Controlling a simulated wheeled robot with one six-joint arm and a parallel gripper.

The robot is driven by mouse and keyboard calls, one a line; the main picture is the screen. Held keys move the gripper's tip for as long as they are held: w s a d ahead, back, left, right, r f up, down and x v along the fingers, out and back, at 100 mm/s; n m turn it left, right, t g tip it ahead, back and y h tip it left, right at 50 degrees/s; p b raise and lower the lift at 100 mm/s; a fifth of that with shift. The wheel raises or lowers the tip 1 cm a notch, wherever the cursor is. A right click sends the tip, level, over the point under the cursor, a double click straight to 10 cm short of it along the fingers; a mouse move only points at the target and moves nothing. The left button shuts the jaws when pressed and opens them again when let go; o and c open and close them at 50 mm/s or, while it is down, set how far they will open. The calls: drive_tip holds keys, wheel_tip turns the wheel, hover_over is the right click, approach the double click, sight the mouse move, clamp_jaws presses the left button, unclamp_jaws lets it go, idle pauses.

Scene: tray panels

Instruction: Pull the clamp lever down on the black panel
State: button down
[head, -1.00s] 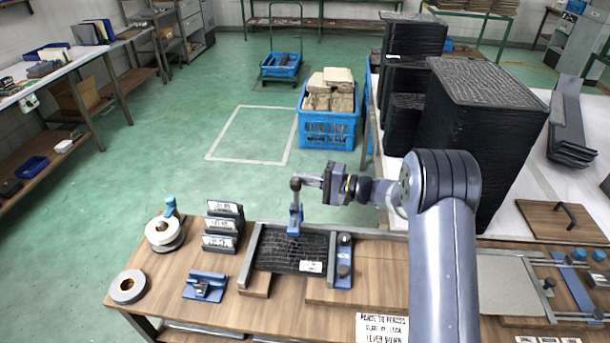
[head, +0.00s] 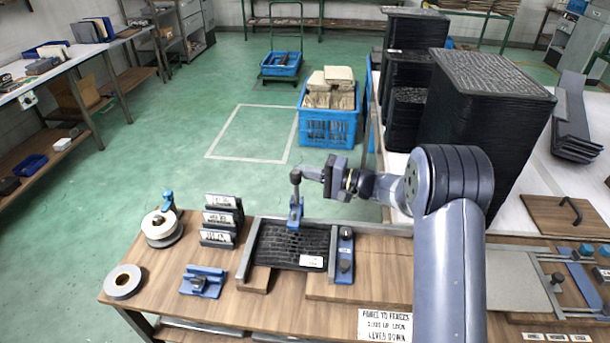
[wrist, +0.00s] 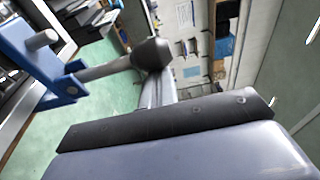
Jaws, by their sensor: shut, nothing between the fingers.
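The black panel (head: 285,247) lies in a grey-railed fixture on the wooden bench in the head view. At its far edge stands the clamp: a blue bracket (head: 296,214) with an upright lever ending in a dark knob (head: 295,177). In the wrist view the dark knob (wrist: 152,54), grey rod and blue pivot (wrist: 66,84) show large. My gripper (head: 308,174) is shut and empty, level with the knob and just right of it in the head view. I cannot tell whether it touches the knob. Dark, grey parts of my gripper fill the bottom of the wrist view.
A blue side clamp (head: 345,256) with dark knobs flanks the panel's right. Labelled upright plates (head: 220,220), tape rolls (head: 160,229) and a blue fixture (head: 202,281) stand left. Tall black stacks (head: 490,120) rise behind my arm. Floor beyond the bench is clear up to a blue crate (head: 328,126).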

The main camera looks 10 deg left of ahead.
sight(297, 183)
drive_tip(key=shift+s+f+b, duration=0.15)
drive_tip(key=shift+f+b, duration=0.05)
drive_tip(key=shift+b, duration=0.25)
drive_tip(key=s+n+b, duration=0.1)
drive_tip(key=b, duration=0.3)
drive_tip(key=s+n+b, duration=0.1)
drive_tip(key=n+b, duration=0.1)
drive_tip(key=b, duration=0.3)
drive_tip(key=s+n+b, duration=0.1)
drive_tip(key=b, duration=0.4)
drive_tip(key=shift+s+d+f+n+y, duration=0.1)
drive_tip(key=shift+s+f+n+y, duration=0.2)
drive_tip(key=shift+n+y, duration=0.1)
drive_tip(key=s+f+n+g+y+b, duration=0.1)
drive_tip(key=s+f+n+b, duration=0.2)
drive_tip(key=b, duration=1.9)
drive_tip(key=s+n, duration=0.3)
drive_tip(key=n, duration=0.1)
drive_tip(key=shift+d+f+g, duration=0.15)
drive_tip(key=shift+f+g, duration=0.05)
drive_tip(key=shift+g, duration=0.1)
drive_tip(key=shift+d, duration=0.15)
